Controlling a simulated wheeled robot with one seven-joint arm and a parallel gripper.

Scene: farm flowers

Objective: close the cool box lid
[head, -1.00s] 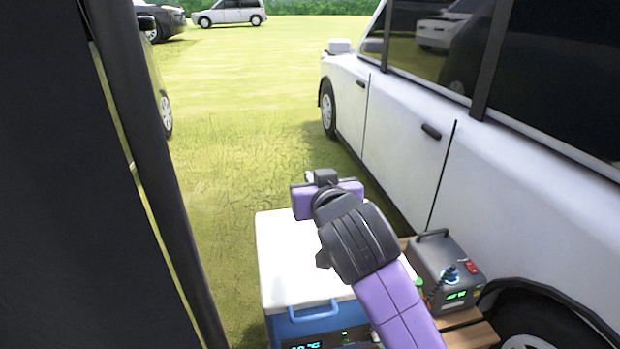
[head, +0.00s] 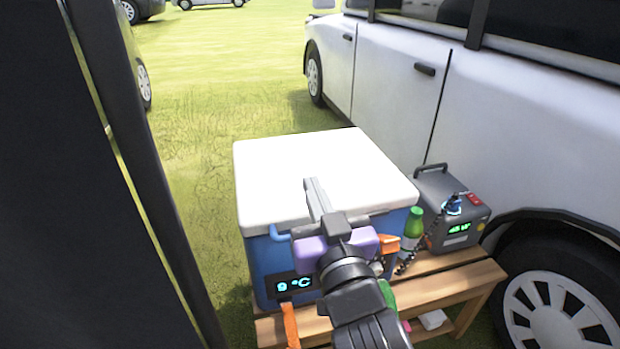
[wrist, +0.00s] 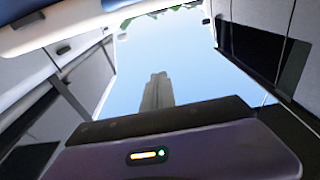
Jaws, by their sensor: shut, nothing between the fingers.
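The cool box stands on the wooden bench in the head view, with a blue body (head: 258,262) and a front display reading 9 °C. Its thick white lid (head: 290,160) lies flat or nearly flat over the body. I see no clear gap, but my arm hides part of the front edge. My gripper (head: 313,186) is shut and empty, its fingers overlapping the lid's front edge in the picture; I cannot tell whether they touch it. In the wrist view the shut fingers (wrist: 157,92) point at open sky, and a white and blue edge crosses the top.
A grey power box (head: 450,215) and a green bottle (head: 412,228) stand right of the cool box on the wooden bench (head: 450,285). A white car (head: 400,110) is close behind on the right. A dark post (head: 150,190) stands left. Grass is open beyond.

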